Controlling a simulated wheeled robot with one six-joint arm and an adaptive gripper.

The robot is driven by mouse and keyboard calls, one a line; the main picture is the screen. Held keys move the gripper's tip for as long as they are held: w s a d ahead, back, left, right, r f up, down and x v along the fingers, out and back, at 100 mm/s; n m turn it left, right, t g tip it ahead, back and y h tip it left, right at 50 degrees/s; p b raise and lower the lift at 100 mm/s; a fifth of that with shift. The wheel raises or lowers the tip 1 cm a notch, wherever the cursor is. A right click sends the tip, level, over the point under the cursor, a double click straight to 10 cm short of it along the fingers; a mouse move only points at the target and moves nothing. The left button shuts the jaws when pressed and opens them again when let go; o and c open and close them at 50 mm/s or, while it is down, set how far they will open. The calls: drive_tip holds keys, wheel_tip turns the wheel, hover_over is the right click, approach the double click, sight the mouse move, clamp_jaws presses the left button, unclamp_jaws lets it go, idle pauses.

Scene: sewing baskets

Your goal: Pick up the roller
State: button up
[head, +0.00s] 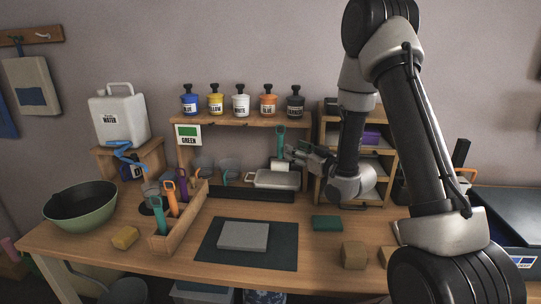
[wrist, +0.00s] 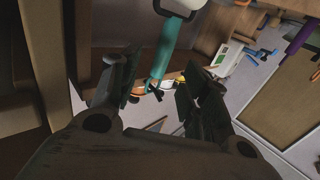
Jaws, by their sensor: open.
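The roller has a teal handle (head: 281,138) pointing up and a pale roller head below it. It stands at the grey metal tray (head: 277,179) at the back of the bench, under the shelf. My gripper (head: 296,154) is just to its right in the head view, level with the lower handle. In the wrist view the teal handle (wrist: 166,48) reaches down between the two dark fingers of my open gripper (wrist: 158,82). Part of the white head shows at the top edge there. I cannot tell whether a finger touches the handle.
A shelf (head: 240,120) with several ink bottles is above the tray. A wooden rack (head: 326,140) stands close behind my gripper. A tool holder (head: 180,226) with coloured handles, a green bowl (head: 80,206) and a dark mat (head: 282,257) are in front.

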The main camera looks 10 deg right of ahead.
sight(282, 143)
drive_tip(key=x, duration=0.8)
drive_tip(key=shift+w+a+r, duration=0.25)
drive_tip(key=shift+a, duration=0.1)
drive_tip(key=shift+c, duration=0.3)
clamp_jaws()
